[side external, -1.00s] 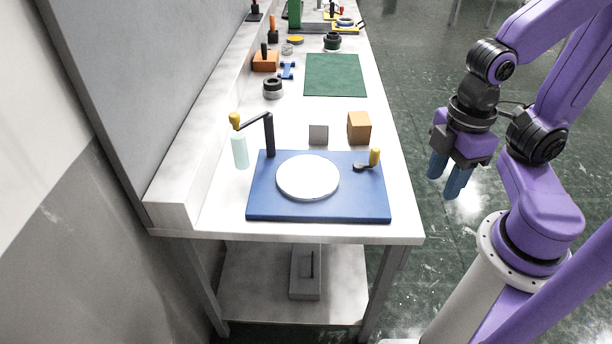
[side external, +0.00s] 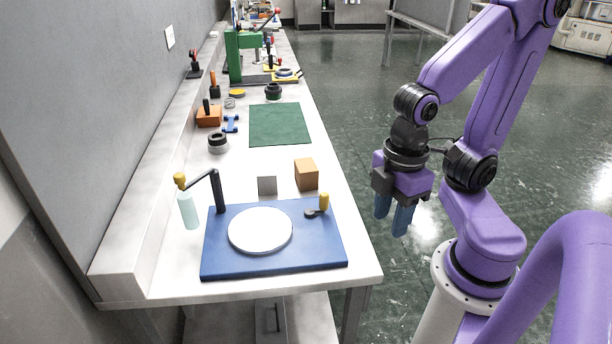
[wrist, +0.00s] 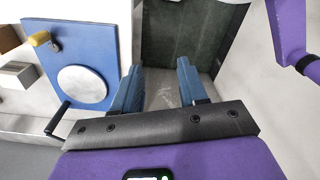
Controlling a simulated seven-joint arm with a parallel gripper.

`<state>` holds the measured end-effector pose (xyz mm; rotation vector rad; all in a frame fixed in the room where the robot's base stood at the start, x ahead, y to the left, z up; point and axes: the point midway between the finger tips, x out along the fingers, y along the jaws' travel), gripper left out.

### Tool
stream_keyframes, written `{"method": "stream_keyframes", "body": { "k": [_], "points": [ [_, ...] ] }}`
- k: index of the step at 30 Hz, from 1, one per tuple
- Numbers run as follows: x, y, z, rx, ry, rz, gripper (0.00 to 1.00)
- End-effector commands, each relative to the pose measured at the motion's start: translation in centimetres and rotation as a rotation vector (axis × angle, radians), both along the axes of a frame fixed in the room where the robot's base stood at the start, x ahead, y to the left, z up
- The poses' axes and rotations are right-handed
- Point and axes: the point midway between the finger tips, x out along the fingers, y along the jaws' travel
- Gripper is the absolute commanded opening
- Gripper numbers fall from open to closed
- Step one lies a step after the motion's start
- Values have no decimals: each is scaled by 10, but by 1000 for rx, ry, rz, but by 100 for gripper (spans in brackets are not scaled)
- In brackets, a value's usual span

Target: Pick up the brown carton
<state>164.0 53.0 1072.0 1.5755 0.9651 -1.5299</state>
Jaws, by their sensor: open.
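The brown carton (side external: 307,175) stands upright on the white bench, just behind the right back corner of the blue board, with a grey block to its left. At the left edge of the wrist view the brown carton (wrist: 8,38) is partly cut off. My gripper (side external: 391,222) hangs beyond the bench's right edge, over the floor, to the right of the carton and apart from it. In the wrist view my gripper (wrist: 158,68) has its two blue fingers spread, with nothing between them.
The blue board (side external: 222,262) bears a white disc (side external: 260,230), a yellow-knobbed lever (side external: 324,202) and a black crank post (side external: 219,190). The grey block (side external: 267,185) and a pale bottle (side external: 188,210) stand nearby. The green mat (side external: 280,124) behind is bare.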

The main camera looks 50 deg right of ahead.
Motion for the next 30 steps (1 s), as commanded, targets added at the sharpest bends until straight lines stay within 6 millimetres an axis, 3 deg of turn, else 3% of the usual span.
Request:
{"method": "stream_keyframes", "body": {
  "k": [1,5,6,17,20,26,30],
  "points": [
    [0,0,0,0,0,0,49],
    [0,0,0,0,0,0,91],
    [0,0,0,0,0,0,96],
    [9,2,0,1,-8,-41,96],
    [30,5,-1,3,-29,-134,96],
    [98,5,-4,15,-94,-427,96],
    [148,-6,-8,23,-141,-636,96]
  ]
}}
